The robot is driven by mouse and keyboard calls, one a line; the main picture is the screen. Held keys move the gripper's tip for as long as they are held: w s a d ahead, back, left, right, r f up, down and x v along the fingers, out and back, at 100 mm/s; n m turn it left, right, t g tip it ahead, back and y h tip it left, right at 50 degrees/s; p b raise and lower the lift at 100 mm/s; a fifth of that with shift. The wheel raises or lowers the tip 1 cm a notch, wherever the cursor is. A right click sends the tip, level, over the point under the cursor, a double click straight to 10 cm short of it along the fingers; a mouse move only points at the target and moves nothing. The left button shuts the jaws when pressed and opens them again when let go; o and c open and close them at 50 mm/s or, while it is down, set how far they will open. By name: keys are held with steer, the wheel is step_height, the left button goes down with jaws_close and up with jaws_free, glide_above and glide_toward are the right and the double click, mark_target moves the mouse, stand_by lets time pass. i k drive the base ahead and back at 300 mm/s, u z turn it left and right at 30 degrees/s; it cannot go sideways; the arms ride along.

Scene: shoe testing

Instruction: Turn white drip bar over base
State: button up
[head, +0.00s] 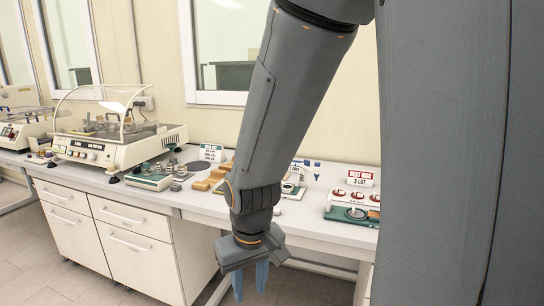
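My gripper (250,291) hangs in front of the bench's front edge, below the top, with its blue fingers pointing down. The fingers are apart and nothing shows between them. I cannot pick out the white drip bar with certainty. A small white piece (113,107) shows at the cream testing machine (105,150), under its raised clear cover (92,94), at the left of the bench. Which base is meant is not clear. My gripper is well to the right of this machine and apart from it.
The white bench (215,203) holds a green-based device (150,180), yellow-brown blocks (203,185), a sign (212,153) and, at right, a green-based tray (345,216) with red-and-white discs. Another machine (22,122) stands far left. White drawers (135,240) are below. My arm hides the bench's middle.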

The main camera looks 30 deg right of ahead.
mark_target(317, 171)
steer(key=u, duration=0.2)
steer(key=i, duration=0.7)
steer(key=z, duration=0.6)
steer(key=i, duration=0.7)
steer(key=z, duration=0.7)
